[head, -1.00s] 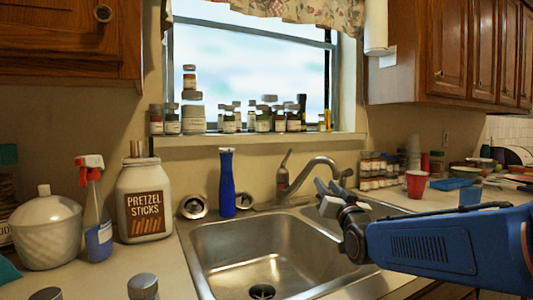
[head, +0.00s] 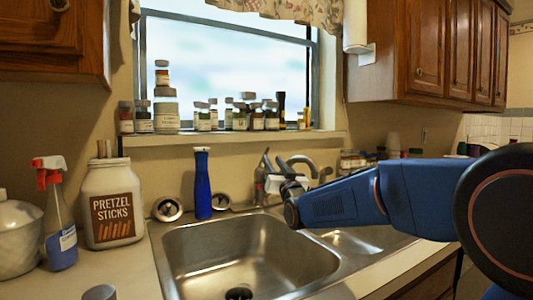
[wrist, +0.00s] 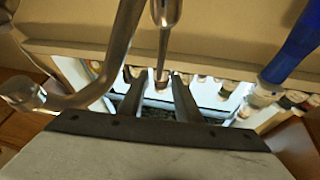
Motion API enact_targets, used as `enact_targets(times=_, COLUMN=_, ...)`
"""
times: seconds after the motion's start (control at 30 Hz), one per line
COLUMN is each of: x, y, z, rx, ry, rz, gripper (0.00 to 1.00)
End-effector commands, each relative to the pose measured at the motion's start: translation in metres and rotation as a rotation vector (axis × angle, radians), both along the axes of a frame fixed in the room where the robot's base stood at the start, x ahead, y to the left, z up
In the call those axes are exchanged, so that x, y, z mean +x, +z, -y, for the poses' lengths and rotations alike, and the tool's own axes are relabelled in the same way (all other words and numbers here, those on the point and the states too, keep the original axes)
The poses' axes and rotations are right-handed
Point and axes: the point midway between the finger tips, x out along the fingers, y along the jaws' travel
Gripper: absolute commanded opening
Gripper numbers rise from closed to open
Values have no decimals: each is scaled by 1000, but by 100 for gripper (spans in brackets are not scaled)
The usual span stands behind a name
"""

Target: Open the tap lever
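The metal tap stands behind the sink, its curved spout (head: 302,160) to the right in the head view. The slim upright tap lever (head: 264,159) shows just above my gripper (head: 274,184), which partly hides the tap body. In the wrist view the lever (wrist: 163,50) hangs from the top edge, and its end lies in the gap between the two dark fingers of my gripper (wrist: 157,85). The spout (wrist: 105,75) curves past on the left. The fingers are apart, with visible space around the lever; I cannot tell whether either touches it.
A tall blue bottle (head: 203,190) stands left of the tap and also shows in the wrist view (wrist: 295,45). The steel sink (head: 250,257) is in front. A pretzel jar (head: 111,205) and a spray bottle (head: 60,225) stand left. Several small jars line the windowsill.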

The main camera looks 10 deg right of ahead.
Motion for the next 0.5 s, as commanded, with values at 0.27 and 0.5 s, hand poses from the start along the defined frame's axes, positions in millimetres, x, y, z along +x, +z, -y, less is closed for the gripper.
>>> enact_targets(times=0.27, x=44, y=18, z=-5, rx=0, ry=0, rz=0, gripper=31)
enact_targets(times=0.5, x=67, y=28, z=-8, rx=0, ry=0, rz=0, gripper=31)
